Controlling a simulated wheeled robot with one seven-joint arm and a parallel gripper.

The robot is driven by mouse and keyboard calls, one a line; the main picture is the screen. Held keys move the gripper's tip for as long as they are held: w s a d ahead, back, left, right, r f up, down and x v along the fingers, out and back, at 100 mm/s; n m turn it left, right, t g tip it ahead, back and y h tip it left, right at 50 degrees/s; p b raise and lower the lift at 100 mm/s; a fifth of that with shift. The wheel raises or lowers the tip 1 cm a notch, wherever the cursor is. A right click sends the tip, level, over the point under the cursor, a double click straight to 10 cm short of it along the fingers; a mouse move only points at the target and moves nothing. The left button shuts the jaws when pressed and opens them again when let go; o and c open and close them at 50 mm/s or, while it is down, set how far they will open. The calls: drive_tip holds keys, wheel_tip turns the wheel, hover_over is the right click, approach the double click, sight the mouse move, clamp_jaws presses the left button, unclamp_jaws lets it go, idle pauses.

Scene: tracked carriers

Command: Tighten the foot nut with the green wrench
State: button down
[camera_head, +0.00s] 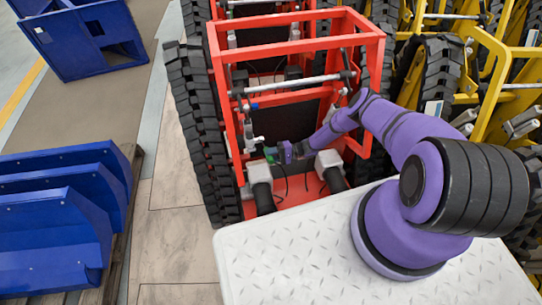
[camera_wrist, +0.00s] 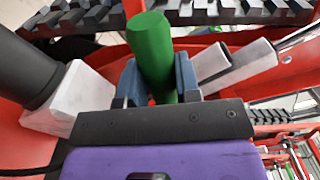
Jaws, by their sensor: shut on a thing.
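My gripper (camera_head: 271,155) reaches inside the lower part of the red carrier frame (camera_head: 300,46), small and partly hidden in the head view. In the wrist view my gripper (camera_wrist: 158,85) has its two blue-grey fingers shut on the green wrench (camera_wrist: 151,45). It shows there as a thick green cylinder that stands up between the fingers and tilts slightly. In the head view only a small green patch of the wrench (camera_head: 269,151) shows. The wrench's working end is hidden, and I cannot make out the foot nut in either view.
White blocks with black cylinders (camera_head: 259,173) stand close on both sides of my gripper; one white block (camera_wrist: 75,98) shows in the wrist view. A black track (camera_head: 200,130) runs along the carrier's left. Yellow carriers stand right, blue panels (camera_head: 55,225) left.

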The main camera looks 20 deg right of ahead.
drive_tip(key=c, duration=1.4)
unclamp_jaws()
clamp_jaws()
drive_tip(key=shift+w+r+m, duration=0.4)
drive_tip(key=shift+r+m, duration=0.2)
drive_tip(key=shift+r, duration=0.1)
drive_tip(key=shift+w+r+m, duration=0.4)
drive_tip(key=shift+r+m, duration=0.2)
drive_tip(key=shift+r, duration=0.1)
drive_tip(key=shift+r, duration=0.1)
drive_tip(key=shift+w+r+m, duration=0.3)
drive_tip(key=shift+w+d+r, duration=0.1)
drive_tip(key=shift+w+r, duration=0.1)
drive_tip(key=shift+r, duration=0.05)
